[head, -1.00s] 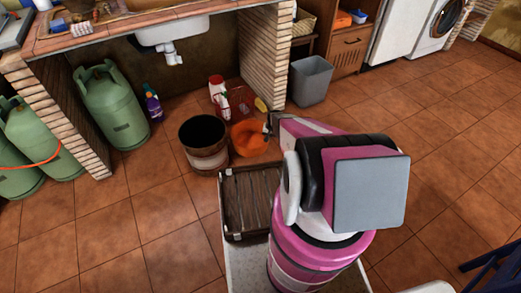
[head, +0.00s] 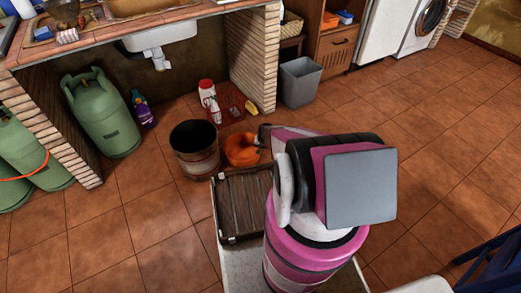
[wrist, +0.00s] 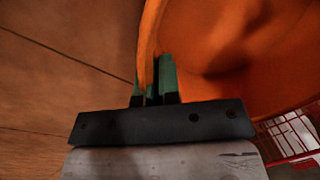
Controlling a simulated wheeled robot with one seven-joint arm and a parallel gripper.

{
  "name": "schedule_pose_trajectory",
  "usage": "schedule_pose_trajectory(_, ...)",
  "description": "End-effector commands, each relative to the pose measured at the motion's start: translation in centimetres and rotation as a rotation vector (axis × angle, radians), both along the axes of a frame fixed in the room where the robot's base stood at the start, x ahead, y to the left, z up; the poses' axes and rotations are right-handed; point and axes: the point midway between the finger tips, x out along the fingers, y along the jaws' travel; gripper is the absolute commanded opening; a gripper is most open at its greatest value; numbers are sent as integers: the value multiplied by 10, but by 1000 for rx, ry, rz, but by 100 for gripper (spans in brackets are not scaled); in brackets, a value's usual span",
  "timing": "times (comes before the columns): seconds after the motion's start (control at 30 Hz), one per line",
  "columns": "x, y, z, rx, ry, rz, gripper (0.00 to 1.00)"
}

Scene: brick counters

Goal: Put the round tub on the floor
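The round tub is orange (head: 240,150) and shows beyond my arm in the head view, low over the floor tiles. I cannot tell whether it touches the floor. In the wrist view its orange wall (wrist: 235,50) fills the upper right. My gripper (wrist: 154,82) has its green-tipped fingers close together on either side of the tub's thin rim, shut on it. In the head view my arm hides part of the tub and most of the gripper.
A dark bucket (head: 195,150) stands just left of the tub. Bottles (head: 207,95) and a red rack (head: 231,105) lie behind it under the sink. A grey bin (head: 299,82) stands by the brick pillar (head: 252,60). Green gas cylinders (head: 102,115) are at left.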

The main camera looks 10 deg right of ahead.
Motion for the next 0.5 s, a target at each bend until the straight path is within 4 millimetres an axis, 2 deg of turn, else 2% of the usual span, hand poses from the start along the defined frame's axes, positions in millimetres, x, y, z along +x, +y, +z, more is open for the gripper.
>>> schedule_pose_trajectory(0.03, 0, 0, -2, 0, 0, 0, 0)
schedule_pose_trajectory(0.1, 0, 0, -1, 0, 0, 0, 23)
schedule_pose_trajectory(0.13, 0, 0, -1, 0, 0, 0, 29)
schedule_pose_trajectory(0.5, 0, 0, 1, 0, 0, 0, 29)
